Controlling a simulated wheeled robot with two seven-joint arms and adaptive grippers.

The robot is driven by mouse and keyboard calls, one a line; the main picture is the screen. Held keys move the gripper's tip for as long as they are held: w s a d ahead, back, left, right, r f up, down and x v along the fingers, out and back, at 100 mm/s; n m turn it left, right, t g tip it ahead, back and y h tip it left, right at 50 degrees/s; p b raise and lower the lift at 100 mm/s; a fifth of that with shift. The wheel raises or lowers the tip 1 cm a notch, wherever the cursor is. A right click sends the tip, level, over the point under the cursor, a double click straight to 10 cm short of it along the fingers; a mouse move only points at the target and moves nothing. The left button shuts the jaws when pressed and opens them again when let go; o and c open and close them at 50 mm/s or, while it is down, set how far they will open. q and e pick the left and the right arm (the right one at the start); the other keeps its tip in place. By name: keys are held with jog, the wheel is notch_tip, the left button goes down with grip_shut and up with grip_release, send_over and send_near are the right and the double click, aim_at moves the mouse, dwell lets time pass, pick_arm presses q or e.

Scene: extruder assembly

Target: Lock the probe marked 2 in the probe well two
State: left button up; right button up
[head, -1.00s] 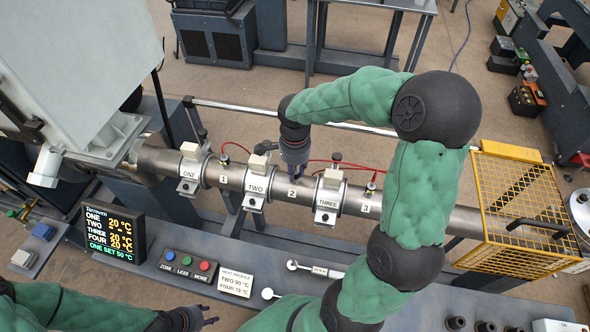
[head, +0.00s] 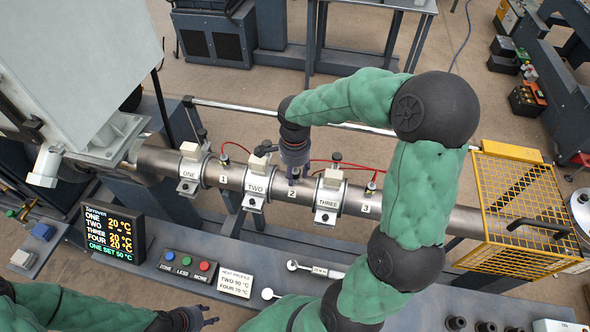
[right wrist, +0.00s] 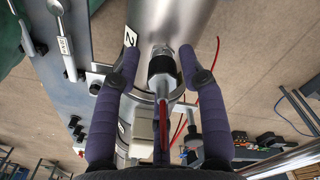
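The steel barrel (head: 232,175) runs across the head view, with the label 2 (head: 292,195) between the TWO and THREE heater bands. My right gripper (head: 293,178) is over the barrel just behind that label and hides the well there. In the right wrist view, the probe (right wrist: 160,66), with a black body, silver collar and red cable, stands at the barrel beside the label 2 (right wrist: 131,37). My right gripper (right wrist: 160,54) is open, one finger each side of the probe with gaps between. I cannot tell whether the collar is locked. My left gripper (head: 210,314) is open and empty at the lower left.
Red cables (head: 320,161) run behind the barrel. A yellow mesh guard (head: 520,225) covers the right end. A button box (head: 187,264) and display (head: 110,226) stand in front.

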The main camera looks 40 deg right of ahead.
jog(key=shift+w+d+r, duration=0.1)
jog(key=shift+r, duration=0.15)
jog(key=shift+r, duration=0.2)
notch_tip(320, 180, up, 11)
jog(key=shift+r, duration=0.2)
dwell(0.4)
